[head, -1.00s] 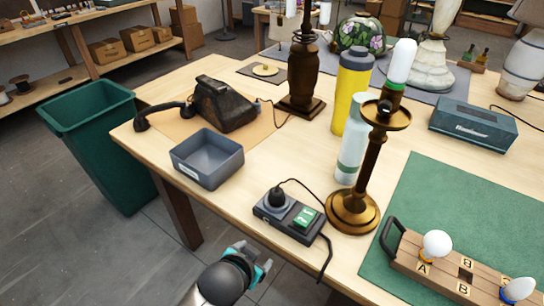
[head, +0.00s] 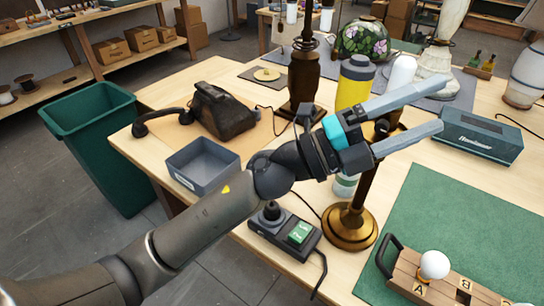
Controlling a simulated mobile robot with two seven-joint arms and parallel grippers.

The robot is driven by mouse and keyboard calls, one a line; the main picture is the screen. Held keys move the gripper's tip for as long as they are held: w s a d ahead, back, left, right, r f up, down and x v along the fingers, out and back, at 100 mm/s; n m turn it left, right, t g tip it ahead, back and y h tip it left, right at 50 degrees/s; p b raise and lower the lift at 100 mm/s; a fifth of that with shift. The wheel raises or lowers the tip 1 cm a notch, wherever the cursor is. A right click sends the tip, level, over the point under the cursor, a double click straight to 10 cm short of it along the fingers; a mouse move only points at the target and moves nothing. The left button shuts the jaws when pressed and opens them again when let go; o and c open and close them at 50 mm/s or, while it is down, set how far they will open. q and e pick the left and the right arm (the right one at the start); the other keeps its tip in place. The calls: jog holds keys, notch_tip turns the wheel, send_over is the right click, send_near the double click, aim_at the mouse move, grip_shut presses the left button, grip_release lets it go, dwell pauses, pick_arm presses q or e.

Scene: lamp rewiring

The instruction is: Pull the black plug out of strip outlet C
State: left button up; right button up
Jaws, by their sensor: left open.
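Outlet letters are too small to read. My left gripper (head: 425,110) is open and empty, above the table, up and right of the strip, with its fingers pointing right. It covers part of the brass candlestick lamp (head: 350,222) and the bottles. My right gripper is out of view.
A grey bin (head: 203,168) stands left of the strip, near an old black telephone (head: 224,112). A yellow bottle (head: 354,84) stands behind my gripper. A wooden bulb rack (head: 405,272) lies on the green mat (head: 460,215). A green waste bin (head: 90,110) stands left of the table.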

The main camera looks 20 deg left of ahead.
pick_arm(q)
jog(key=s+d+f+m+g+y, duration=0.2)
jog(key=s+d+f+m+g, duration=0.15)
jog(key=m+g, duration=0.35)
jog(key=m+g+y, duration=0.2)
jog(key=m+y, duration=0.2)
jog(key=y, duration=1.5)
send_over(272, 206)
notch_tip(272, 206, down, 14)
jog(key=f, duration=1.5)
jog(key=shift+w+b, duration=0.2)
jog(key=shift+b, duration=0.15)
jog(key=shift+c, duration=0.3)
jog(key=c, duration=0.9)
jog(key=o, duration=1)
jog(key=shift+c, duration=0.2)
